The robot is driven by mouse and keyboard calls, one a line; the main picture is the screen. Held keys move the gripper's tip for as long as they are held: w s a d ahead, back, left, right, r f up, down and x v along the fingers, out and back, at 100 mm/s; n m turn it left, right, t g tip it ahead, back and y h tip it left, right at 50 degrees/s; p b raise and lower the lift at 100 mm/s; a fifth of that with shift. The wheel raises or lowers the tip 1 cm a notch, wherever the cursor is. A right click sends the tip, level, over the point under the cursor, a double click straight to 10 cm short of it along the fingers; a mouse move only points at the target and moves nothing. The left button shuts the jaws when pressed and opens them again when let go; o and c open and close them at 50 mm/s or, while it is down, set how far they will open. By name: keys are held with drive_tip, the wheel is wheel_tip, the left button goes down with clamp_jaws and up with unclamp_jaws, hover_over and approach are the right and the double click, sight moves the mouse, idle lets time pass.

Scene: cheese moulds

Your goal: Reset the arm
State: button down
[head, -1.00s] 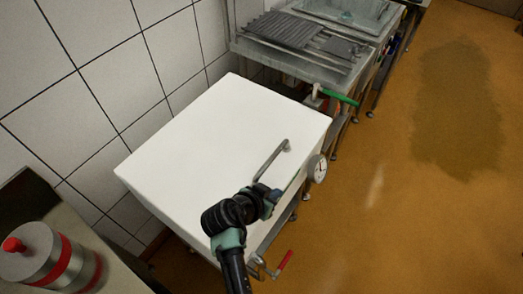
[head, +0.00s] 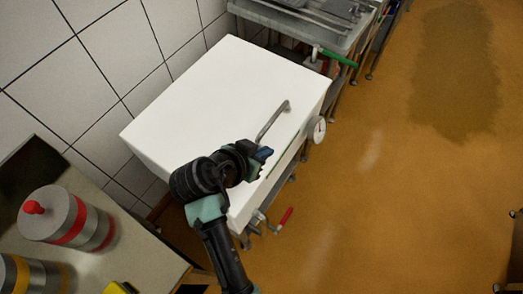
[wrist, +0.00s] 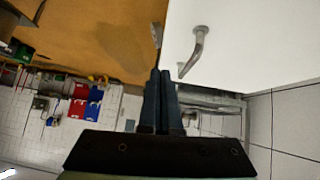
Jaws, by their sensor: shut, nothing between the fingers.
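My gripper (head: 265,154) is at the front edge of a white lidded box (head: 225,100) in the head view. In the wrist view its two fingers (wrist: 160,75) lie close together, shut and empty. The grey bar handle (head: 272,120) on the white lid is just beyond the gripper and apart from it. The handle also shows in the wrist view (wrist: 196,48), to the right of the fingertips. My dark arm reaches up from the bottom of the head view.
A round dial (head: 316,129) and a red-handled valve (head: 284,218) are on the box's front side. A counter at lower left holds a red-banded metal canister (head: 62,217). A metal table (head: 310,24) stands behind. The orange floor (head: 410,190) at right is open.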

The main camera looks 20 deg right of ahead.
drive_tip(key=w+a+r+n+t+y, duration=0.1)
drive_tip(key=w+a+r+n+t, duration=0.2)
drive_tip(key=r, duration=0.7)
drive_tip(key=w+a+r+t+y, duration=0.15)
drive_tip(key=w+r+t, duration=0.3)
drive_tip(key=r, duration=0.65)
drive_tip(key=w+a+r+n+t+y, duration=0.1)
drive_tip(key=w+a+r+n+t, duration=0.2)
drive_tip(key=r, duration=0.7)
drive_tip(key=s+a+r+n+t+y, duration=0.1)
drive_tip(key=s+r+t, duration=0.3)
drive_tip(key=r, duration=0.5)
drive_tip(key=s+a+r+n+t+y, duration=0.1)
drive_tip(key=s+r+t, duration=0.3)
drive_tip(key=r, duration=0.5)
drive_tip(key=s+a+r+n+t+y, duration=0.1)
drive_tip(key=s+r+t, duration=0.3)
drive_tip(key=r, duration=0.6)
drive_tip(key=s+n+y, duration=0.1)
drive_tip(key=s, duration=0.1)
drive_tip(key=shift+s+a, duration=0.2)
drive_tip(key=shift+s, duration=0.1)
drive_tip(key=shift+r, duration=0.1)
